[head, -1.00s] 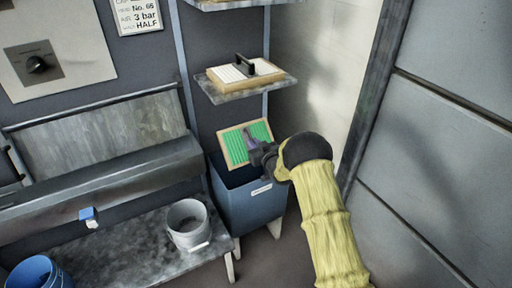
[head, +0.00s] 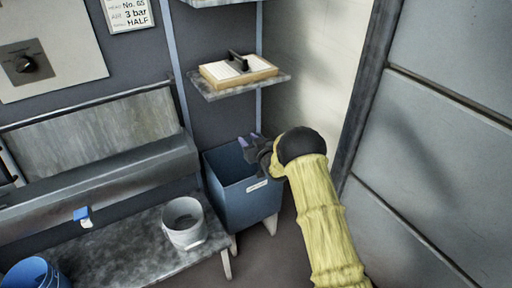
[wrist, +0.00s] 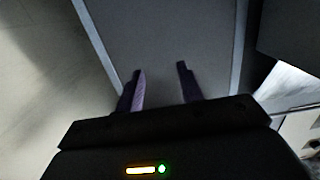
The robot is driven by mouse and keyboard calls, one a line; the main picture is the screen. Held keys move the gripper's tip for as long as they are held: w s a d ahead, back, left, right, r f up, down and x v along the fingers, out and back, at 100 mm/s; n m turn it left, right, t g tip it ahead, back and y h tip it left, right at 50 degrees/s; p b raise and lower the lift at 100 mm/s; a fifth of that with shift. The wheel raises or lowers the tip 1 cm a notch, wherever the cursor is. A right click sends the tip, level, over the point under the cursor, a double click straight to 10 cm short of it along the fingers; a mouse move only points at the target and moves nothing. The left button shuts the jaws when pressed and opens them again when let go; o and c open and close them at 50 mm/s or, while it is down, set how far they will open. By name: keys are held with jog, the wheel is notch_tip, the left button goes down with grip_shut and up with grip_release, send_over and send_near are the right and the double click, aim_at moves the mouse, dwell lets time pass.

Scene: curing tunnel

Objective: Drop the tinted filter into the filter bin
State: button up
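The filter bin (head: 240,207) is a blue, open-topped box with a small white label, standing below the shelf in the head view. My gripper (head: 247,146) is above the bin's back right rim. In the wrist view my gripper (wrist: 160,84) has its two purple fingers apart with nothing between them, so it is open and empty. The green tinted filter with its wooden frame does not show in either current view. Only part of the bin's inside shows, and its bottom is hidden.
A framed white filter (head: 238,71) with a black handle lies on the shelf (head: 212,90) above the bin. A grey bucket (head: 184,229) stands on the bench (head: 120,257) to the left, with a blue bucket (head: 35,275) at lower left. A wall is close on the right.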

jog(key=v, duration=1.7)
jog(key=shift+s+p, duration=0.15)
jog(key=shift+p, duration=0.15)
dwell(0.6)
